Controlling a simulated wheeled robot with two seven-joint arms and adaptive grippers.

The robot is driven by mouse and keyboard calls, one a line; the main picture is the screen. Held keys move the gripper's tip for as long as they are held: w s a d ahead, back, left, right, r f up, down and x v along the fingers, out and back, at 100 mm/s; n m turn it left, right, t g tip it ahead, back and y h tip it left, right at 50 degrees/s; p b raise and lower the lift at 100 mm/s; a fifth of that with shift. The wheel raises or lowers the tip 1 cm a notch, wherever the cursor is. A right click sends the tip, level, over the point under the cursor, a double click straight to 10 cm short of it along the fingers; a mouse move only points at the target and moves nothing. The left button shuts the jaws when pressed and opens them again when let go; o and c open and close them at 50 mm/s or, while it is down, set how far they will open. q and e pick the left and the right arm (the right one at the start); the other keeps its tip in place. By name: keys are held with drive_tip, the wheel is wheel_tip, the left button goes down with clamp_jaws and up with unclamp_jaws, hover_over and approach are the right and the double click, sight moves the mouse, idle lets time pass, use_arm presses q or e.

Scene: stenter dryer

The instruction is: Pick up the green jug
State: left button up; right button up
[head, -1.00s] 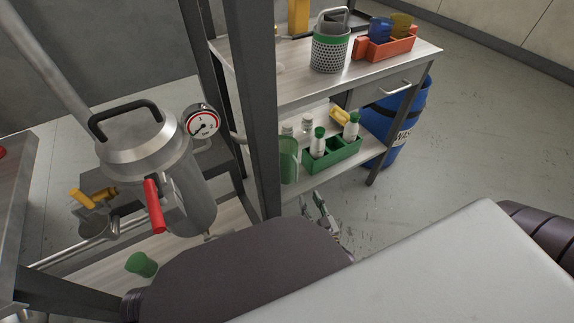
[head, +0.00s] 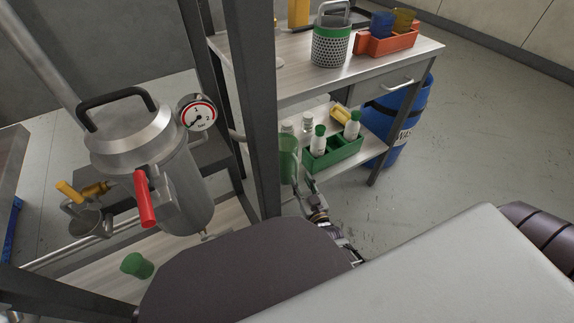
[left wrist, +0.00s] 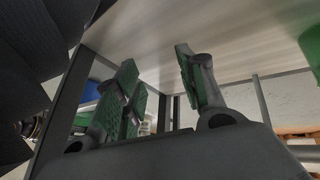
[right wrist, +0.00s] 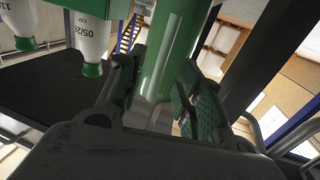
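The green jug (head: 288,160) is a translucent green vessel on the lower shelf of the bench, partly hidden by a dark post. My right gripper (head: 303,183) is close in front of it. In the right wrist view the green jug (right wrist: 172,50) stands between the two spread fingers of the right gripper (right wrist: 160,90). I see no clear closing on it; contact cannot be told. My left gripper shows in the left wrist view (left wrist: 160,80), with its fingers apart and nothing between them. It is hidden in the head view.
A green caddy (head: 338,153) with white bottles stands right of the jug. The dark post (head: 252,105) rises close on the left. A steel pressure vessel (head: 150,160) and a small green cup (head: 138,265) are at left. A blue barrel (head: 403,120) stands behind the bench.

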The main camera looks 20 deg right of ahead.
sight(297, 174)
use_arm(q)
drive_tip(key=shift+f, duration=0.2)
use_arm(e)
drive_tip(key=shift+w, duration=0.15)
use_arm(q)
drive_tip(key=shift+w+r, duration=0.3)
use_arm(e)
drive_tip(key=shift+w, duration=0.1)
drive_tip(key=shift+w+b, duration=0.3)
drive_tip(key=shift+w, duration=0.05)
drive_tip(key=shift+w+f+b, duration=0.2)
drive_tip(key=shift+w+b, duration=0.2)
drive_tip(key=shift+w, duration=0.2)
drive_tip(key=shift+w+b, duration=0.4)
drive_tip(key=shift+w, duration=0.25)
use_arm(q)
drive_tip(key=shift+t+h, duration=0.3)
drive_tip(key=shift+t, duration=0.2)
drive_tip(key=shift+d+f+b, duration=0.15)
drive_tip(key=shift+d+f, duration=0.05)
drive_tip(key=shift+f, duration=0.85)
drive_tip(key=shift+d+f+b, duration=0.15)
drive_tip(key=shift+d+f, duration=0.05)
drive_tip(key=shift+f, duration=0.85)
use_arm(e)
drive_tip(key=shift+w+d, duration=0.1)
drive_tip(key=shift+w, duration=0.8)
clamp_jaws()
